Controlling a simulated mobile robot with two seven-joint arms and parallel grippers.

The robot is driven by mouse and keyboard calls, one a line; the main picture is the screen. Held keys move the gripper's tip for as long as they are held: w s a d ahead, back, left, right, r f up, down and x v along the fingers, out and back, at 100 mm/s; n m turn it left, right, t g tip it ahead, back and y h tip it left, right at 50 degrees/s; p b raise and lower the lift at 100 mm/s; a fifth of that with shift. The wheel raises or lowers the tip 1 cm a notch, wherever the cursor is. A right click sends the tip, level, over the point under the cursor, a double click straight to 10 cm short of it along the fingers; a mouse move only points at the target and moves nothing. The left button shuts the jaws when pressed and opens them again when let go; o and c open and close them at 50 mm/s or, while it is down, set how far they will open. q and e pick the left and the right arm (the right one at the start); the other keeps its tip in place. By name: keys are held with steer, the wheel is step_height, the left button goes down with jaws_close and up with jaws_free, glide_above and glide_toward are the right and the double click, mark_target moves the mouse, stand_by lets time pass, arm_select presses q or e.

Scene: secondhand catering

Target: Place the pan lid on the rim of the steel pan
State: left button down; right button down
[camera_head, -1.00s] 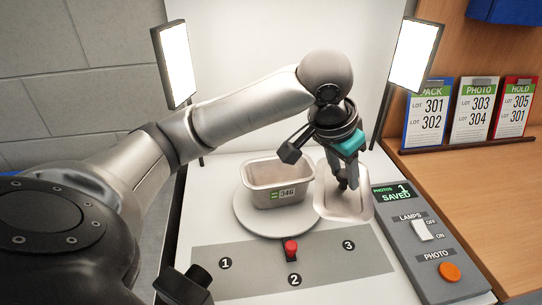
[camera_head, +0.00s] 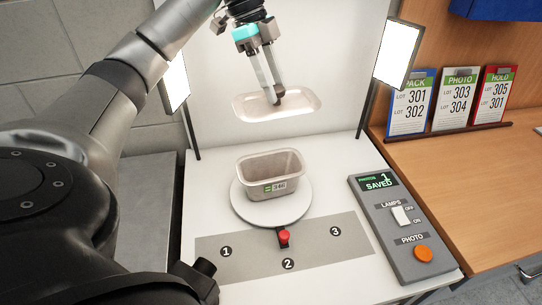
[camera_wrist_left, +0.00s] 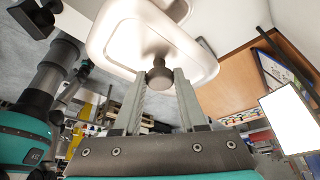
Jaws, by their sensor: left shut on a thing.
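The steel pan (camera_head: 271,177) is a rectangular, open container with a green and white label marked 346. It stands upright on the round white turntable (camera_head: 243,209). The pan lid (camera_head: 254,106) is a pale rounded rectangle with a dark knob. It hangs in the air above and behind the pan, apart from it. My left gripper (camera_head: 279,96) is shut on the lid's knob. In the left wrist view the fingers (camera_wrist_left: 160,80) close on the knob and the lid's top (camera_wrist_left: 125,42) faces the camera. My right gripper is not in view.
A grey control box (camera_head: 393,232) with a lamp switch and orange photo button stands at right. A red knob (camera_head: 284,237) sits in front of the turntable on a numbered grey strip. Lamp panels (camera_head: 398,50) flank the booth. Lot cards (camera_head: 459,99) stand on the wooden counter.

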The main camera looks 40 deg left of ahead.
arm_select(q)
steer(key=shift+a+r+m, duration=0.5)
steer(key=shift+r+m, duration=0.1)
steer(key=shift+r, duration=0.15)
steer(key=shift+s+a+f+g, duration=0.1)
steer(key=shift+f+g, duration=0.15)
steer(key=shift+g, duration=0.05)
steer(key=b, duration=0.1)
glide_above(269, 152)
steer(key=s+d, duration=0.3)
step_height(269, 152, down, 15)
steer(key=f, duration=0.4)
steer(key=shift+s+a+f, duration=0.1)
steer(key=shift+s+f, duration=0.1)
steer(key=shift+f, duration=0.05)
steer(key=shift+c, duration=2.3)
jaws_free()
steer(key=shift+r, duration=0.1)
steer(key=v, duration=1.2)
